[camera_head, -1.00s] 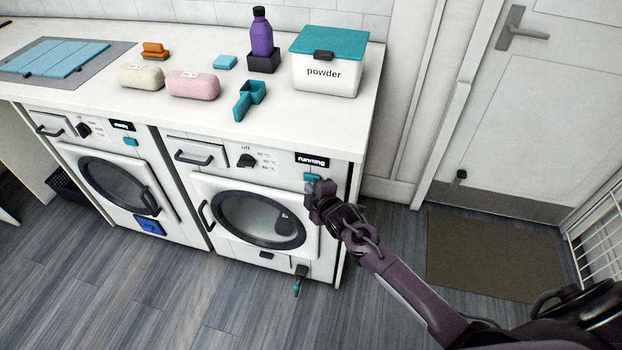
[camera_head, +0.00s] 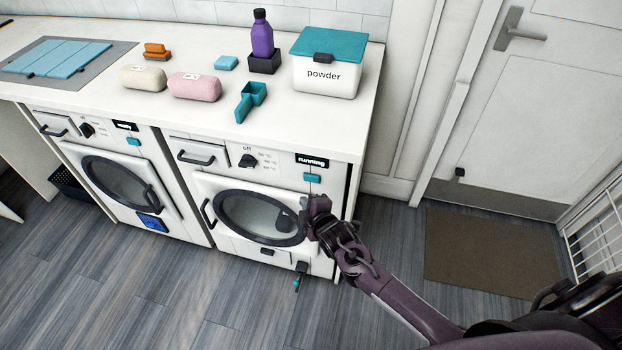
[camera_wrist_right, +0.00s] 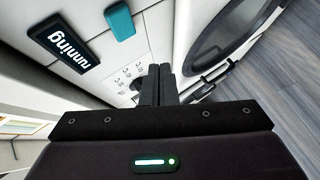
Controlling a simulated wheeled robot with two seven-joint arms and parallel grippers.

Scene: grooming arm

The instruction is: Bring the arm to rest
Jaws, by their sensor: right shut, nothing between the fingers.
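My right gripper (camera_head: 308,208) is in front of the right-hand washing machine (camera_head: 195,220), at the right side of its round door and below its teal button (camera_head: 312,178). In the right wrist view my gripper's fingers (camera_wrist_right: 158,75) are together with nothing between them. They point toward the machine's front; whether they touch it I cannot tell. The machine's display (camera_head: 312,160) reads "running"; the display (camera_wrist_right: 68,47) and the teal button (camera_wrist_right: 119,20) also show in the right wrist view. My left gripper is not in view.
The counter above holds a powder box (camera_head: 325,80), a purple bottle (camera_head: 262,38), a teal scoop (camera_head: 250,100) and rolled towels (camera_head: 195,87). A second machine (camera_head: 90,150) stands to the left. A brown mat (camera_head: 490,250) lies by the door (camera_head: 550,90). Open floor lies in front.

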